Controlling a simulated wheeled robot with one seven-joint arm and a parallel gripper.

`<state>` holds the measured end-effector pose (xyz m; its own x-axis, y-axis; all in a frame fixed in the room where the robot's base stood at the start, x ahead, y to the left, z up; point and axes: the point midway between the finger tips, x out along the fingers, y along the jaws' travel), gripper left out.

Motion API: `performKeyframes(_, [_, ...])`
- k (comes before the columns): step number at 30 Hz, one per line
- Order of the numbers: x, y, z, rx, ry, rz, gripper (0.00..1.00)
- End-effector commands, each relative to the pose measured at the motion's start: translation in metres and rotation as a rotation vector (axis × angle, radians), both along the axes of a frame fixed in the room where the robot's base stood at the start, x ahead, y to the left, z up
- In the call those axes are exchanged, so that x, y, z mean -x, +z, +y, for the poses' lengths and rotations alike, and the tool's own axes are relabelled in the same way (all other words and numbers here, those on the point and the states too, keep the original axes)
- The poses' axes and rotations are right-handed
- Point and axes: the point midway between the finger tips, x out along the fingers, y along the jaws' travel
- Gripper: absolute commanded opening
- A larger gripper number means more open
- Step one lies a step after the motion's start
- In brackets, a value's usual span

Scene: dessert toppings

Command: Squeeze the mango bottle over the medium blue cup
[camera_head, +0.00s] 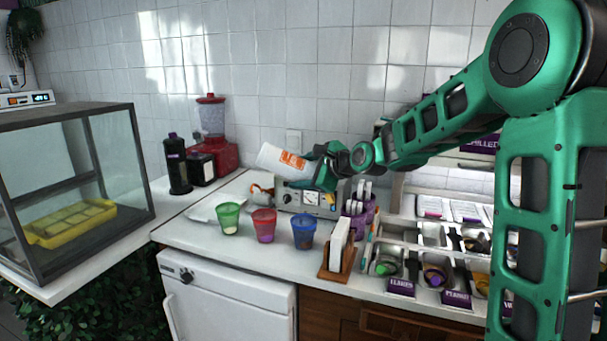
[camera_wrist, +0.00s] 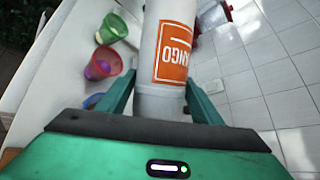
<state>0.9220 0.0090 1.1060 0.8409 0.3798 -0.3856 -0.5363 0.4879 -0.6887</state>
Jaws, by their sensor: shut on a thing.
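My gripper (camera_head: 318,168) is shut on the white mango bottle (camera_head: 280,161), which has an orange label. The bottle is tipped far over, nearly on its side, above the counter behind the cups. The blue cup (camera_head: 304,235) stands upright on the counter, right of the red cup (camera_head: 264,228) and the green cup (camera_head: 228,220). In the wrist view only a bit of the blue cup (camera_wrist: 92,101) shows beside the left finger. The bottle's spout is not clear.
A grey appliance with dials (camera_head: 308,200) stands behind the blue cup. A wooden holder (camera_head: 336,268) is close to its right, with purple containers (camera_head: 358,221) behind. Topping trays (camera_head: 430,255) fill the right side. A glass case (camera_head: 75,190) stands at left. Counter before the cups is clear.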

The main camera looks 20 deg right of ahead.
Motion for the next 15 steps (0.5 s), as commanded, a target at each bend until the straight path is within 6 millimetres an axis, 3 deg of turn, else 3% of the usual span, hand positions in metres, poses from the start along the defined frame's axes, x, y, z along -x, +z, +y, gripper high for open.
performKeyframes(15, [-0.007, -0.018, 0.021, 0.000, 0.000, -0.005, 0.37])
